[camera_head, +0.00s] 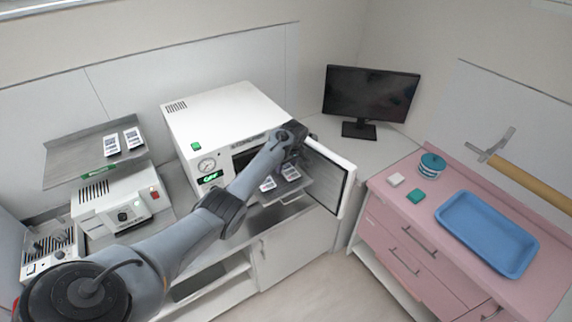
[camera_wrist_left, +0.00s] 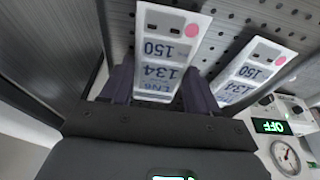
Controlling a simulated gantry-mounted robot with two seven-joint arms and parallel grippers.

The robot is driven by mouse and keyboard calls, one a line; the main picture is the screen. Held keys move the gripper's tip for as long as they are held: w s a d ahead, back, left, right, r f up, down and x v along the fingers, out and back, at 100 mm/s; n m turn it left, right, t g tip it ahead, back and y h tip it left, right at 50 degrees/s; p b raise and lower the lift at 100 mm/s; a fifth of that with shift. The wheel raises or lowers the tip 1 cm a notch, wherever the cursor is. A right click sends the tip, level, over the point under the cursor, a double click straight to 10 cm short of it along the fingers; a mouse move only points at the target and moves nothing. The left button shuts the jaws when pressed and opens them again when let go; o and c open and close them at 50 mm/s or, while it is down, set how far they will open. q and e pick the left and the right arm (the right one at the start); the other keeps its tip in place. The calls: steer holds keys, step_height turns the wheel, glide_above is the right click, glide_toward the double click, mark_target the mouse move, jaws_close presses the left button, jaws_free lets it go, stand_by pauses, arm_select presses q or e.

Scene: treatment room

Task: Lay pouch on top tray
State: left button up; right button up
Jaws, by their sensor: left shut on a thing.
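My left gripper (camera_head: 296,152) is at the front of the white sterilizer (camera_head: 222,120), beside its open door. In the left wrist view its fingers (camera_wrist_left: 157,85) are shut on a white printed pouch (camera_wrist_left: 165,45) with a pink dot. This looks like the right-hand pouch (camera_head: 291,172) in the head view. A second pouch (camera_wrist_left: 252,70) lies beside it on a perforated metal tray (camera_wrist_left: 225,20); it also shows in the head view (camera_head: 267,184). The head view shows a tray (camera_head: 297,189) out at the opening. The chamber's inside is mostly hidden by my arm. My right gripper is out of view.
The open door (camera_head: 330,178) stands close to the right of my gripper. Two pouches (camera_head: 112,144) lie on a metal shelf (camera_head: 70,155) above a smaller white device (camera_head: 118,202). A monitor (camera_head: 370,95) stands behind. A blue tray (camera_head: 487,232) lies on the pink cabinet.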

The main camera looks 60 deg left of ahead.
arm_select(q)
steer(key=shift+f, duration=0.2)
steer(key=o, duration=1)
steer(key=shift+r, duration=0.1)
steer(key=shift+r, duration=0.1)
